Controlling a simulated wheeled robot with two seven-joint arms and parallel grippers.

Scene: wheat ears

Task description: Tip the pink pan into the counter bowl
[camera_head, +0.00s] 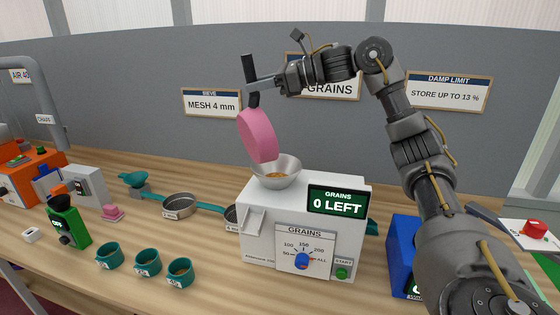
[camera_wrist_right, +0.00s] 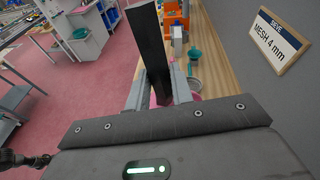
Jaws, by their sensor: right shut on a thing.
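The pink pan (camera_head: 257,137) hangs in the air, steeply tilted with its black handle (camera_head: 250,68) up. Its lower edge is just above the left part of the metal counter bowl (camera_head: 291,177). I cannot tell whether pan and bowl touch. The bowl sits on the white grain counter (camera_head: 258,198) and has some golden grains in it. My right gripper (camera_head: 254,84) is shut on the pan's handle, and the handle also shows in the right wrist view (camera_wrist_right: 150,40) between the fingers. My left gripper is not in view.
The counter's display (camera_head: 337,203) reads "0 LEFT". Teal cups (camera_head: 146,264), a sieve (camera_head: 179,207) and a green device (camera_head: 66,226) stand to the left on the wooden table. A blue box (camera_head: 403,256) stands to the right. A grey wall with signs is behind.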

